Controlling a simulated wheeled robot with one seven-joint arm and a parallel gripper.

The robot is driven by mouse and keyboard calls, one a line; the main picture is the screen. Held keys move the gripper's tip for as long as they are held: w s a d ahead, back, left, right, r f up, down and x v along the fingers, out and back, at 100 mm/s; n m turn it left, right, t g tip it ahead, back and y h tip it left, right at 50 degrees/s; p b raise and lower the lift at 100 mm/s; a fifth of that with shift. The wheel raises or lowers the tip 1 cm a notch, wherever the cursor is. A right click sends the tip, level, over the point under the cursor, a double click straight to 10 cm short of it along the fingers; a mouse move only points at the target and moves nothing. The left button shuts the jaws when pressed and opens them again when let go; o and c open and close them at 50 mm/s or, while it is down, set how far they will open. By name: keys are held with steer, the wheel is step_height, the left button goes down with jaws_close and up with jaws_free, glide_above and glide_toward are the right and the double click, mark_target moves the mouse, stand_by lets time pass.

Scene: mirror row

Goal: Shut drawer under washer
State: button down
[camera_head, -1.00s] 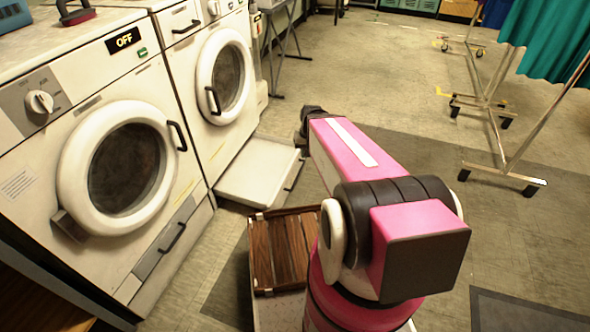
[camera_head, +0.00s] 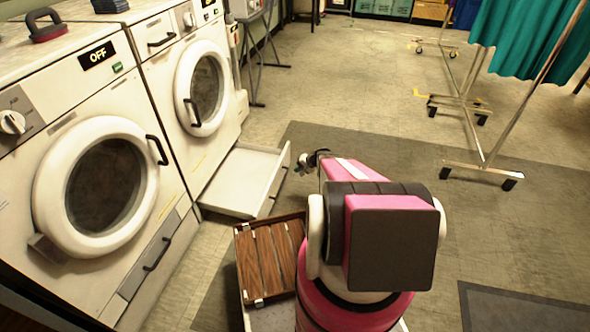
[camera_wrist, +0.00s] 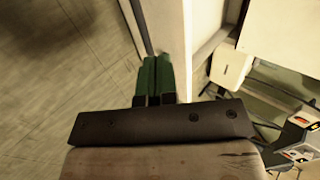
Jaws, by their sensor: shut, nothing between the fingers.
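The white drawer (camera_head: 238,182) under the farther washer (camera_head: 158,75) stands pulled out over the floor. Its front panel (camera_head: 281,172) carries a dark handle. My gripper (camera_head: 301,169) is just right of that front, small and partly hidden by the arm in the head view. In the wrist view my gripper (camera_wrist: 157,60) shows its green fingers shut together and empty. The fingertips are close beside a pale upright panel (camera_wrist: 200,25), which looks like the drawer front. I cannot tell whether they touch it.
The nearer washer (camera_head: 90,190) has its drawer (camera_head: 150,258) shut. A brown slatted wooden crate (camera_head: 268,260) sits low in front, beside my arm. Wheeled rails with a teal curtain (camera_head: 525,40) stand at the right. The floor right of the drawer is open.

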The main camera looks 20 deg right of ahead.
mark_target(276, 174)
steer(key=x, duration=0.3)
steer(key=r+x, duration=0.1)
steer(key=x, duration=0.2)
steer(key=a+x, duration=0.1)
steer(key=x, duration=0.2)
steer(key=shift+w+a, duration=0.2)
steer(key=shift+w, duration=0.2)
steer(key=shift+w+a, duration=0.3)
steer(key=shift+a, duration=0.25)
steer(key=w+a, duration=0.7)
steer(key=a, duration=0.5)
steer(key=w+a, duration=0.7)
steer(key=a, duration=0.6)
steer(key=shift+w, duration=0.25)
